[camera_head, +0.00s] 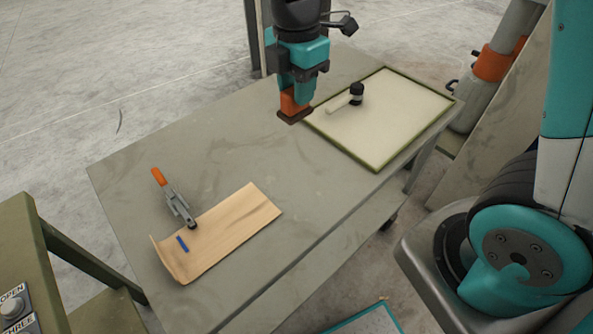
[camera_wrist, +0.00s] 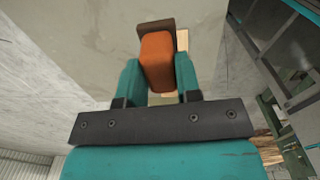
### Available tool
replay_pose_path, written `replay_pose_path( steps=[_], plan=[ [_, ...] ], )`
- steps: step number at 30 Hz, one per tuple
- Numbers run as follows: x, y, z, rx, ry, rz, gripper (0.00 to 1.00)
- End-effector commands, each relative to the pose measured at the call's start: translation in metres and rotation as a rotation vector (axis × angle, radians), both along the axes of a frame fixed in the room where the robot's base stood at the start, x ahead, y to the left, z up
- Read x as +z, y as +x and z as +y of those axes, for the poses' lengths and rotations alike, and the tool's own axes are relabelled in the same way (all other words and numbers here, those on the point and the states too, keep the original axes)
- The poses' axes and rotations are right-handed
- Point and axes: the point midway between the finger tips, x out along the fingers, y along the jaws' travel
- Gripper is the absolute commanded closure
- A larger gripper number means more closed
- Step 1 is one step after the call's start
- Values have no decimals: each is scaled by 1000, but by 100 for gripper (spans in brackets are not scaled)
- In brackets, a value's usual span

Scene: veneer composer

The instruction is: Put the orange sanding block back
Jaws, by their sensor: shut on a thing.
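My gripper (camera_head: 294,92) is shut on the orange sanding block (camera_head: 290,104), which has a dark brown base. In the head view the block is upright at the left edge of the framed pale board (camera_head: 390,112). I cannot tell whether its base touches the table. In the wrist view the orange block (camera_wrist: 157,62) sits between the two teal fingers of my gripper (camera_wrist: 160,82), with its brown base (camera_wrist: 155,26) at the far end.
A pale-handled tool with a black head (camera_head: 356,92) lies on the board, just right of the block. A wood veneer sheet (camera_head: 225,232) and an orange-handled clamp (camera_head: 172,195) are at the table's front left. The grey table (camera_head: 225,150) is clear between them and the block.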

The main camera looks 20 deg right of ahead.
Motion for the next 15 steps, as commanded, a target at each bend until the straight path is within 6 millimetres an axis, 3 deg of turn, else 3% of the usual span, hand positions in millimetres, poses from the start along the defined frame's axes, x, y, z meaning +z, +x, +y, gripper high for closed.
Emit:
replay_pose_path(
  steps=[9,15],
  plan=[
    [-91,-2,0,-2,-2,10,95],
    [-133,-1,0,-3,-2,7,95]
  ],
)
